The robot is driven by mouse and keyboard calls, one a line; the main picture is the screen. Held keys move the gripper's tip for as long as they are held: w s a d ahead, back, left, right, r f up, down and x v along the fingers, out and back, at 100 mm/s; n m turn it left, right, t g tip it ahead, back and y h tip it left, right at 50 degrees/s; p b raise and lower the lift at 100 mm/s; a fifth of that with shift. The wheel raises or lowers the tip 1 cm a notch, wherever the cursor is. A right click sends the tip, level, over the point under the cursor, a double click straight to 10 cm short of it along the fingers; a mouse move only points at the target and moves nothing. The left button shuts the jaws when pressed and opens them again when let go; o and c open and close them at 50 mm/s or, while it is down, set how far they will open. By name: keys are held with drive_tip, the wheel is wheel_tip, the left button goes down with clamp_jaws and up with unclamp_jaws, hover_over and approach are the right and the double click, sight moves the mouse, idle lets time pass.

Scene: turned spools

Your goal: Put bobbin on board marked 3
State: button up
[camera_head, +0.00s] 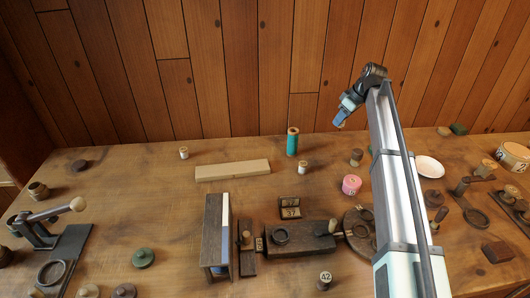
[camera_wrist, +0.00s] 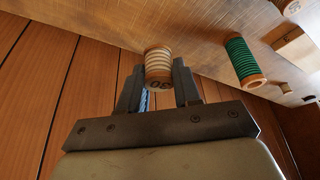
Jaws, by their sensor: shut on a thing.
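In the wrist view a bobbin (camera_wrist: 158,62) with cream striped thread and orange-tan rims sits between the two fingertips of my gripper (camera_wrist: 157,82). In the head view my gripper (camera_head: 339,120) is raised in front of the wood wall; the bobbin there is too small to make out. A dark board (camera_head: 300,242) with a ring and a peg lies at front centre. A small label (camera_head: 259,243) at its left end is too small to read surely.
A teal spool (camera_head: 292,142) stands at the back centre, near a pale plank (camera_head: 232,170). A dark rack (camera_head: 215,235) stands left of the board. A pink spool (camera_head: 351,185), a white dish (camera_head: 429,167) and several dark fixtures lie right. The left-centre table is fairly clear.

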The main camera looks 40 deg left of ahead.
drive_tip(key=r, duration=0.7)
drive_tip(key=shift+s+a+r, duration=0.2)
drive_tip(key=shift+s+a, duration=0.15)
drive_tip(key=s+a+n+g, duration=0.1)
drive_tip(key=s+a+n, duration=0.2)
drive_tip(key=s+a, duration=1)
drive_tip(key=n+g, duration=0.2)
drive_tip(key=n, duration=0.3)
hover_over(228, 168)
drive_tip(key=d, duration=0.1)
drive_tip(key=shift+h, duration=0.3)
drive_tip(key=shift+w+d+f, duration=0.1)
drive_tip(key=shift+w+f, duration=0.05)
drive_tip(key=shift+f, duration=2.35)
drive_tip(key=shift+w+a+f, duration=0.1)
drive_tip(key=shift+w+f, duration=0.05)
drive_tip(key=shift+f, duration=2.4)
drive_tip(key=shift+w+d+f, duration=0.1)
drive_tip(key=shift+w+f, duration=0.05)
drive_tip(key=shift+f, duration=2.35)
drive_tip(key=shift+f, duration=0.2)
drive_tip(key=o, duration=1)
drive_tip(key=shift+r, duration=0.15)
drive_tip(key=v, duration=1.2)
drive_tip(key=shift+s+r, duration=0.1)
